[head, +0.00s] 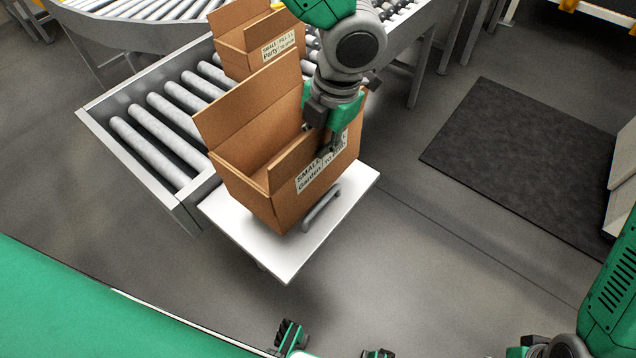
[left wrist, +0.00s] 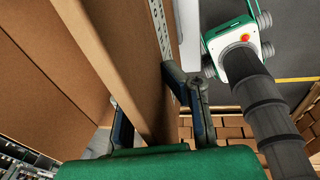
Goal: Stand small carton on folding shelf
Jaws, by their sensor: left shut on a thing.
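The small carton (head: 240,190) is an open brown box with raised flaps and a "SMALL Garden" label. It is upright over the white folding shelf (head: 290,263), which has a grey handle; I cannot tell whether its base fully rests there. My left gripper (head: 327,140) comes from above and is shut on the carton's near right wall, by the label. In the left wrist view the carton's wall (left wrist: 135,65) passes between the fingers of the left gripper (left wrist: 160,115). My right gripper (head: 335,345) shows only fingertips at the bottom edge, spread apart and empty.
A roller conveyor (head: 150,140) adjoins the shelf on the left. A second carton (head: 232,45), labelled "Party", stands on the conveyor behind. A dark mat (head: 515,155) lies on the floor at right. The floor right of the shelf is clear.

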